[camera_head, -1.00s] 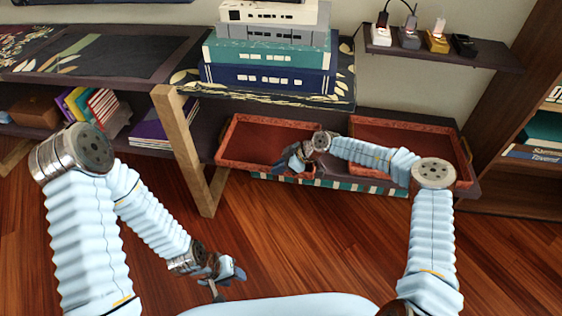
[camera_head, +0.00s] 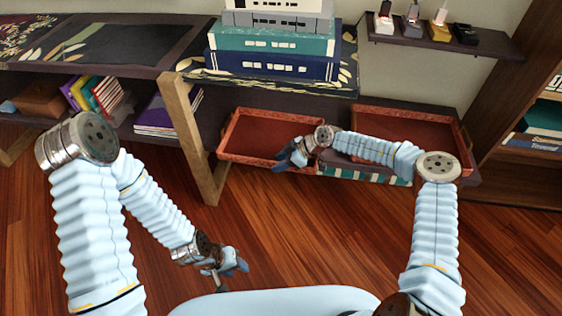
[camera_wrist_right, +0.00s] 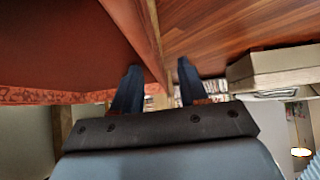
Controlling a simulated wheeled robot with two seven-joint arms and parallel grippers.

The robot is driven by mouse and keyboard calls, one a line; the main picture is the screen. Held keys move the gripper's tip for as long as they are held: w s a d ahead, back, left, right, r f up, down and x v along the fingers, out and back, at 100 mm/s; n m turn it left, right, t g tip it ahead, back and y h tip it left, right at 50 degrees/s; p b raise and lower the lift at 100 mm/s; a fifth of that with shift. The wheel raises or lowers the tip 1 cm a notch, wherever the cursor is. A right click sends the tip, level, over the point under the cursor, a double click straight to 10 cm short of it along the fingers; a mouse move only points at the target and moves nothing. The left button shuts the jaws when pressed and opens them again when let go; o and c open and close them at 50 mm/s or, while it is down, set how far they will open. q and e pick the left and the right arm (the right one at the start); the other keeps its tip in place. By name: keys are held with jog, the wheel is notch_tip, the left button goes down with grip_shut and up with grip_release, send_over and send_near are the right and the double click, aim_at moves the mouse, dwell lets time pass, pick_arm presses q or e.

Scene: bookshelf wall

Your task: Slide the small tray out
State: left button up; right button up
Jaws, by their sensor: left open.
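Two reddish-brown trays with carved rims sit side by side on the low shelf in the head view. The left tray (camera_head: 262,132) looks the smaller; the right tray (camera_head: 410,128) is partly hidden by my right arm. My right gripper (camera_head: 284,158) is at the left tray's near rim, toward its right end. In the right wrist view, the open fingers (camera_wrist_right: 158,82) stand on either side of a tray wall (camera_wrist_right: 140,30); I cannot tell whether they touch it. My left gripper (camera_head: 232,268) is open and empty, low above the floor.
Stacked books (camera_head: 272,50) stand on the bench above the left tray. A wooden bench leg (camera_head: 192,140) is left of that tray. Striped books (camera_head: 368,175) show below the trays. The wooden floor (camera_head: 300,220) in front is clear.

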jog(key=v, duration=1.3)
jog(key=shift+d+r, duration=0.25)
jog(key=shift+r, duration=0.05)
jog(key=shift+s+d, duration=0.1)
jog(key=shift+s, duration=0.05)
